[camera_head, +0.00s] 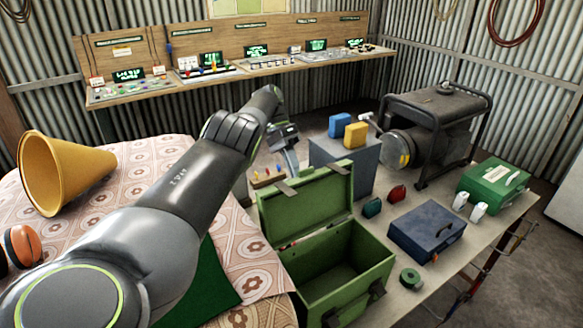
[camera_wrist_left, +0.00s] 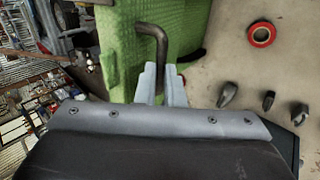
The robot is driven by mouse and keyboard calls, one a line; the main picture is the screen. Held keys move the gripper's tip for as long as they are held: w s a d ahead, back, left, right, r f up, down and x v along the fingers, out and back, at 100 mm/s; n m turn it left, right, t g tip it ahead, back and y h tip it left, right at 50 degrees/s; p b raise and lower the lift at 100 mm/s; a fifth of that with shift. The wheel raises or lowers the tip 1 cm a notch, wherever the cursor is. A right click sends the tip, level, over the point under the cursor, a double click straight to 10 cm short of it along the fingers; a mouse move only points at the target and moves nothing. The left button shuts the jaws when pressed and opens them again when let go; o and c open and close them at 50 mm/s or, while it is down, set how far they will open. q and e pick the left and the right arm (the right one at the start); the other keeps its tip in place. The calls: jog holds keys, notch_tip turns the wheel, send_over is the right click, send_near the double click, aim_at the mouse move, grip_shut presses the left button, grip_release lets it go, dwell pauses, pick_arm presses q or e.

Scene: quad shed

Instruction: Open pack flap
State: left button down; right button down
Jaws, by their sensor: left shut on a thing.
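A green box (camera_head: 335,277) stands at the front of the bench, and its hinged lid (camera_head: 310,205), which looks like the flap, stands raised at the back. The box's inside is visible from above. My left gripper (camera_head: 291,163) is behind the raised lid's upper edge. In the left wrist view my left gripper (camera_wrist_left: 164,84) is shut on a dark bent handle (camera_wrist_left: 157,38) beside a green textured surface (camera_wrist_left: 116,60). This surface looks like part of the box or lid. In the head view the handle is hidden. My right gripper is not in view.
A blue case (camera_head: 427,232), a green tape roll (camera_head: 411,279) and a green case (camera_head: 493,183) lie right of the box. A generator (camera_head: 435,120) stands behind.

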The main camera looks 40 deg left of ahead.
pick_arm(q)
jog(key=shift+s+d+f, duration=0.1)
jog(key=shift+s+f, duration=0.1)
jog(key=shift+f, duration=0.4)
jog(key=shift+s+d+f, duration=0.1)
jog(key=shift+s+f, duration=0.05)
jog(key=shift+f, duration=0.45)
jog(key=c, duration=1.5)
grip_release()
jog(key=shift+w, duration=0.2)
jog(key=shift+c, duration=0.2)
jog(key=shift+o, duration=0.2)
jog(key=shift+w, duration=0.2)
jog(key=shift+r, duration=0.1)
jog(key=shift+a+r, duration=0.15)
jog(key=shift+r, duration=0.05)
